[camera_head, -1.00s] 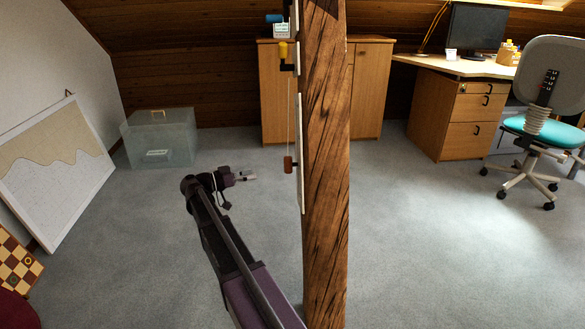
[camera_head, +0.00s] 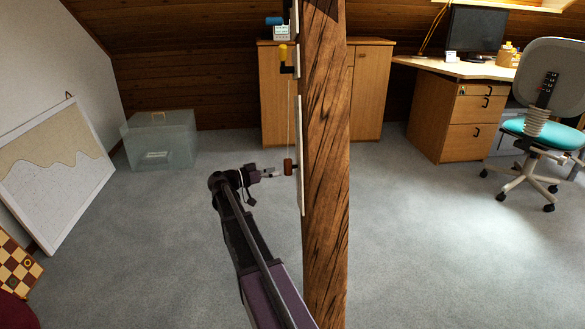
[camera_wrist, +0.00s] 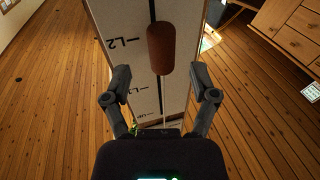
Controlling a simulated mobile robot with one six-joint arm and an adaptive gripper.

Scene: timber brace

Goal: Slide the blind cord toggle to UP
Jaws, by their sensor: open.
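The blind cord toggle (camera_head: 288,167) is a small reddish-brown cylinder on a pale cord at the left side of the timber post. In the wrist view the toggle (camera_wrist: 160,49) stands in front of a dark slot on a white board (camera_wrist: 181,88). Marks reading L2, L1 and UP show on the board, upside down or turned. My gripper (camera_head: 275,172) is just left of the toggle in the head view. In the wrist view my gripper (camera_wrist: 164,86) is open, its two fingers spread to either side of the board, with the toggle beyond and between the fingertips.
The timber post (camera_head: 325,170) stands close right of my gripper. A clear box (camera_head: 160,140) stands on the floor at left. Open carpet lies left of the post.

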